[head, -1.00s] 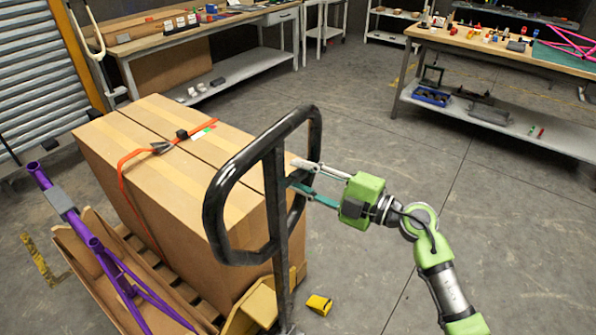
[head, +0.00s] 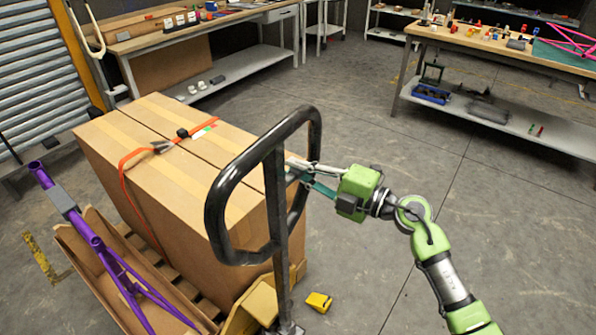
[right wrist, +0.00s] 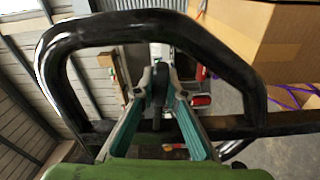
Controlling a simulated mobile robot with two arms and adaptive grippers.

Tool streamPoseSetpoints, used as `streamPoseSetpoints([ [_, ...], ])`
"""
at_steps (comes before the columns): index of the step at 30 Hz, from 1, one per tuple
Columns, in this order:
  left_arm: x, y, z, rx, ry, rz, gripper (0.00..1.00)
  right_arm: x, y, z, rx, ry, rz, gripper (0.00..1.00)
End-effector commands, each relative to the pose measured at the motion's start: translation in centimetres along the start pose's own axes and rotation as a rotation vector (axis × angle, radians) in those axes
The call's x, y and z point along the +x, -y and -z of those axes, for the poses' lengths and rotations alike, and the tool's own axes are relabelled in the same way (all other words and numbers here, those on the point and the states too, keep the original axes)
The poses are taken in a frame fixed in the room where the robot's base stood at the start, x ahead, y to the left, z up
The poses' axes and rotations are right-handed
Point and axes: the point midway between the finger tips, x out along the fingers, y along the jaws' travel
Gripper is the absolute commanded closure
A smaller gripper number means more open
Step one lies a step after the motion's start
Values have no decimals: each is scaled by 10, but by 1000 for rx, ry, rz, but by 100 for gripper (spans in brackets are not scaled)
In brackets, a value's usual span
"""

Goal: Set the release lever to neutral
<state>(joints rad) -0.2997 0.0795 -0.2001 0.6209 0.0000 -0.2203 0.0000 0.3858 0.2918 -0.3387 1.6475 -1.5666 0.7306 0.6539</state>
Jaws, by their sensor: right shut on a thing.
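The pallet truck's black loop handle (head: 222,190) stands upright in the middle of the head view; it also frames the right wrist view (right wrist: 250,75). The release lever (right wrist: 160,84) is a small dark piece inside the loop, seen between my fingertips in the right wrist view. My right gripper (head: 298,173) reaches in from the right at the loop's right side and is shut on the lever. In the head view, the handle and fingers mostly hide the lever, so its exact setting cannot be told. My left gripper is not in view.
A large strapped cardboard box (head: 185,205) stands on a wooden pallet behind the handle. A purple frame (head: 105,255) is at its left. A yellow wedge (head: 318,302) lies on the floor. Workbenches (head: 440,40) stand at the back. The floor right of the handle is clear.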

Motion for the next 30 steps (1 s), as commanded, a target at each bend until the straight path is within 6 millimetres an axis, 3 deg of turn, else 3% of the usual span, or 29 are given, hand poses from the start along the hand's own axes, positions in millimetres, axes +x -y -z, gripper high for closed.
streamPoseSetpoints([
  [5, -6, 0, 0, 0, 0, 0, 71, 0, -8, 0, -119, 0, 2, 100],
  [14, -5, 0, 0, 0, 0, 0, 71, 0, -9, 0, -132, 1, 0, 100],
  [15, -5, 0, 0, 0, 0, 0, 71, 0, -9, 0, -132, 1, 0, 83],
  [17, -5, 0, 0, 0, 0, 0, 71, 0, -9, 0, -131, 1, 0, 71],
  [30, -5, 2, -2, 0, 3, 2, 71, -9, -8, 0, -130, 2, 2, 71],
])
